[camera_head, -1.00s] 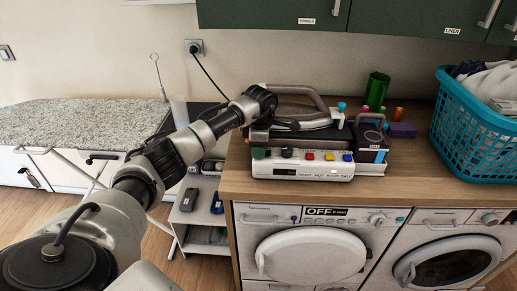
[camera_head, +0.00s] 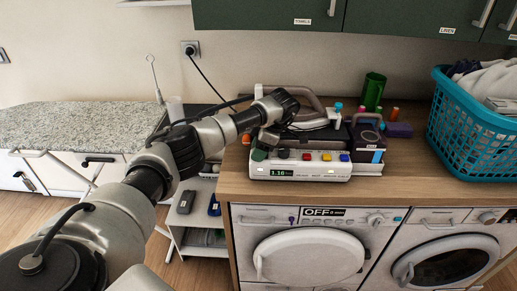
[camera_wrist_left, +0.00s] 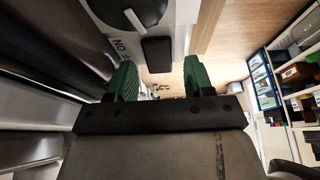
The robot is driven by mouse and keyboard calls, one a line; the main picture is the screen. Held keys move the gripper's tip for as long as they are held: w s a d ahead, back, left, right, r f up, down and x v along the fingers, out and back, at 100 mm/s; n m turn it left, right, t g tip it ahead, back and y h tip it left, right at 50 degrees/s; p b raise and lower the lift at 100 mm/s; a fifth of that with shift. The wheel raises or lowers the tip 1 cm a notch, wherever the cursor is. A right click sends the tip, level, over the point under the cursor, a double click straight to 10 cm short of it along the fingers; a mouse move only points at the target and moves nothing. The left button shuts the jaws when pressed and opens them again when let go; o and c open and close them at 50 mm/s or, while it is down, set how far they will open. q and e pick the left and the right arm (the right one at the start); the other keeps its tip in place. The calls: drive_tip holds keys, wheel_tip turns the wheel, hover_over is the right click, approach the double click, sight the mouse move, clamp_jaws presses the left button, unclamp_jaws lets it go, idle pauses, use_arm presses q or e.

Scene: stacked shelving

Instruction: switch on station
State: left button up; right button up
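The station (camera_head: 318,174) is a white unit with an iron (camera_head: 305,122) on top, at the left of the wooden counter. Its front has a lit display (camera_head: 283,173) with digits and a row of coloured buttons, among them red (camera_head: 306,156), yellow (camera_head: 326,157) and blue (camera_head: 344,157). My left gripper (camera_head: 262,148) is at the station's left front end. In the left wrist view its green fingers (camera_wrist_left: 160,78) stand apart, with nothing held between them. A black rocker-like piece (camera_wrist_left: 157,50) and "ON" lettering show just beyond the fingers; contact cannot be told. My right gripper is out of view.
A blue basket of laundry (camera_head: 475,130) stands at the right of the counter (camera_head: 410,165). A green cup (camera_head: 374,90) and small coloured items are behind the station. Washing machines (camera_head: 310,255) are below. A cable runs to the wall socket (camera_head: 190,48).

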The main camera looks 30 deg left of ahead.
sight(272, 157)
use_arm(q)
drive_tip(key=b+v, duration=0.2)
drive_tip(key=v, duration=0.9)
drive_tip(key=shift+f, duration=0.2)
idle(0.4)
